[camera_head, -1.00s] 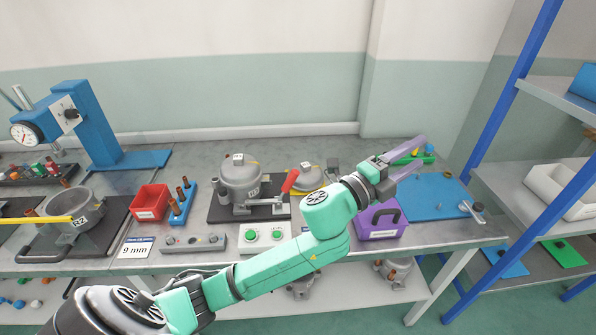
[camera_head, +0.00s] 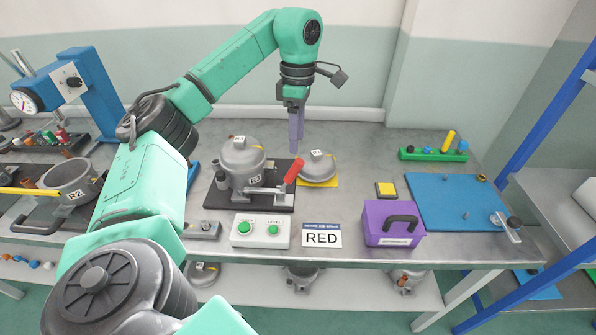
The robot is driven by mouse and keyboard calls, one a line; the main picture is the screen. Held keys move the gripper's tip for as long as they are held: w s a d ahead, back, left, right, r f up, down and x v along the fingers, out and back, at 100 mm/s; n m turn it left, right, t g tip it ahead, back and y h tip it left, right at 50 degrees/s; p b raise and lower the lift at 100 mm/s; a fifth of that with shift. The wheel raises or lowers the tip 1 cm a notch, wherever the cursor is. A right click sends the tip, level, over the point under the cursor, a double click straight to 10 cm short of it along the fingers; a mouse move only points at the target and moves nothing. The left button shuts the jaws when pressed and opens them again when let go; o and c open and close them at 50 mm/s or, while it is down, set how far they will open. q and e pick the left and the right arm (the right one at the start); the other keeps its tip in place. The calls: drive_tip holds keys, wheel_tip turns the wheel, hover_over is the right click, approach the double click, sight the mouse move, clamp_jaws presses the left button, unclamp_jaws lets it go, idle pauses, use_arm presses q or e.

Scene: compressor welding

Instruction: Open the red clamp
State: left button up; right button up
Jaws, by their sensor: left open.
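The red clamp handle (camera_head: 293,171) slants up to the right from the clamp at the right side of the black fixture plate (camera_head: 228,203). A grey compressor housing (camera_head: 240,163) stands upright on that plate, just left of the handle. My left gripper (camera_head: 295,148) points down above and behind the handle, its purple fingers apparently apart from it. The fingers overlap from this angle; nothing shows between them. My right gripper is not in view.
A grey domed cover (camera_head: 318,166) on a yellow base stands right of the handle. In front are a button box (camera_head: 260,231) and a "RED" sign (camera_head: 321,235). A purple toolbox (camera_head: 390,222) and blue board (camera_head: 457,202) lie right.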

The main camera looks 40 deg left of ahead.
sight(297, 166)
use_arm(q)
drive_tip(key=f+p, duration=0.1)
drive_tip(key=f, duration=0.7)
drive_tip(key=shift+s+f+p, duration=0.2)
drive_tip(key=shift+p, duration=0.2)
drive_tip(key=shift+d+f, duration=0.1)
drive_tip(key=shift+f, duration=0.45)
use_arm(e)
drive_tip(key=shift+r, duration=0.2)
use_arm(q)
drive_tip(key=c, duration=0.9)
clamp_jaws()
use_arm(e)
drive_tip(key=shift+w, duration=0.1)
use_arm(q)
drive_tip(key=shift+r, duration=0.1)
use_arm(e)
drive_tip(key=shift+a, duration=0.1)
